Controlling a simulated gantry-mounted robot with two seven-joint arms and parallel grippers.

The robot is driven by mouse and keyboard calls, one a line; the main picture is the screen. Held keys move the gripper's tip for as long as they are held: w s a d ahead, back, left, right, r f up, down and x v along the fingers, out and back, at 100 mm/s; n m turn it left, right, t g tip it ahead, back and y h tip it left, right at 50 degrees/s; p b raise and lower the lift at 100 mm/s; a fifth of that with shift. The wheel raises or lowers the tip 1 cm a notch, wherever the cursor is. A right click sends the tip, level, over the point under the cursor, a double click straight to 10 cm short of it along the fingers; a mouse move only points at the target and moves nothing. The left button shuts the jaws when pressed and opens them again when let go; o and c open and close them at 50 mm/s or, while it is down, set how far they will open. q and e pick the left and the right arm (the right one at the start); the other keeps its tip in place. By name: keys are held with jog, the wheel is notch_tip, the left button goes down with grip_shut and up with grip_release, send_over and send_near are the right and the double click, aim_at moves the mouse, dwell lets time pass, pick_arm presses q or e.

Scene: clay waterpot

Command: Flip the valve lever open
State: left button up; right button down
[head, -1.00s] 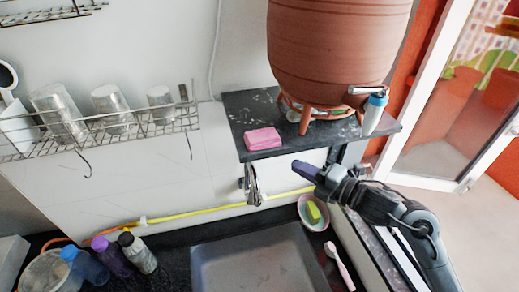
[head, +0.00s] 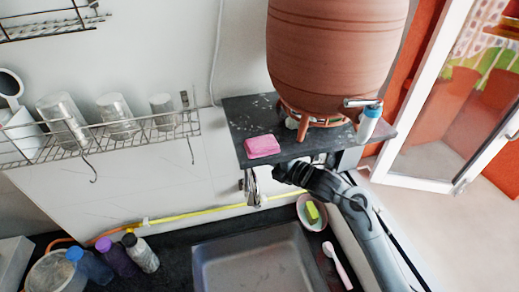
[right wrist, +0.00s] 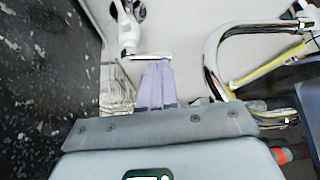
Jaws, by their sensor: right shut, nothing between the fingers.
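A chrome faucet (head: 251,187) is fixed to the wall below the dark shelf. In the right wrist view its curved spout (right wrist: 212,55) is at the upper right. A flat metal lever (right wrist: 150,56) lies across the upper middle, beside a pale valve body (right wrist: 128,32). My right gripper (right wrist: 157,66) has its purple fingers shut and empty, with their tips right at the lever; I cannot tell whether they touch. In the head view the right gripper (head: 277,173) is under the shelf's front edge, just right of the faucet, its fingertips hidden. My left gripper is not in view.
A clay waterpot (head: 335,55) with a small tap (head: 369,118) stands on the dark shelf (head: 243,122) beside a pink sponge (head: 262,146). Below are a grey sink (head: 205,265), a yellow hose (head: 190,216), a small dish (head: 303,219) and several bottles (head: 140,252). A wire rack (head: 150,130) hangs left.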

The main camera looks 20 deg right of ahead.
jog(key=shift+x, duration=1)
jog(key=shift+f, duration=0.1)
jog(key=shift+a+m, duration=0.1)
jog(key=shift+m, duration=0.2)
